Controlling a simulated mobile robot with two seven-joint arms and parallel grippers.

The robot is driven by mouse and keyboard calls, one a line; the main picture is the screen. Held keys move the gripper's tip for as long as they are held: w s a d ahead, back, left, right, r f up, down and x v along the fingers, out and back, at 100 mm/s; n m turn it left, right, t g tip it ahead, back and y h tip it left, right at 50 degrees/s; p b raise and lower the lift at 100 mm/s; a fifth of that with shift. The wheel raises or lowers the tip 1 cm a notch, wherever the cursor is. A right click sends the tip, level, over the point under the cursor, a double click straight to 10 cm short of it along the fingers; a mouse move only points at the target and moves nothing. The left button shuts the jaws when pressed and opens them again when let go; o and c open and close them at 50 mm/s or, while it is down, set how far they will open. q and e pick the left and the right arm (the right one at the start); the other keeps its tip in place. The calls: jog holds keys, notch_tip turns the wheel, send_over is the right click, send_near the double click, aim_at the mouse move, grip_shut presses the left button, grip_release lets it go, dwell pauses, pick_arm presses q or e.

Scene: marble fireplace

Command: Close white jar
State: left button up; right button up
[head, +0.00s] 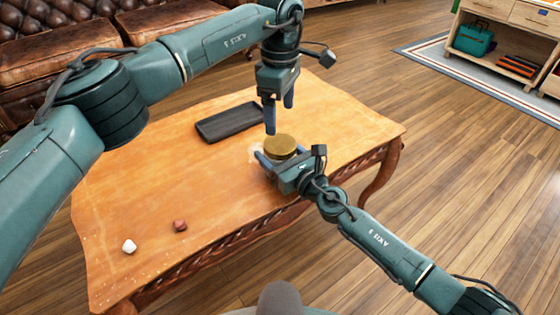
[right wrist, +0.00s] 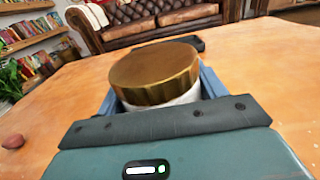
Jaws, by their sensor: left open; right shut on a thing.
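The white jar (right wrist: 168,104) stands upright on the wooden table, with a gold-brown lid (right wrist: 155,70) on its top. In the head view the lid (head: 280,145) shows clearly, and the jar body is mostly hidden by my right gripper. My right gripper (head: 271,160) is shut around the jar body, with one blue finger on each side. My left gripper (head: 279,115) is open and empty, pointing down just above the lid and apart from it. I cannot tell whether the lid is fully seated.
A black tray (head: 230,121) lies on the table (head: 160,180) behind the jar. A white lump (head: 129,246) and a reddish-brown lump (head: 180,225) lie at the front left. A leather sofa (head: 60,60) stands behind the table. The table's right part is clear.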

aim_at(280, 143)
pick_arm(q)
jog(key=n, duration=1)
jog(key=shift+n, duration=0.3)
jog(key=n, duration=0.9)
jog(key=shift+n, duration=0.4)
jog(key=shift+f, duration=4.05)
jog(key=shift+c, duration=0.4)
jog(key=c, duration=0.8)
jog(key=o, duration=1.1)
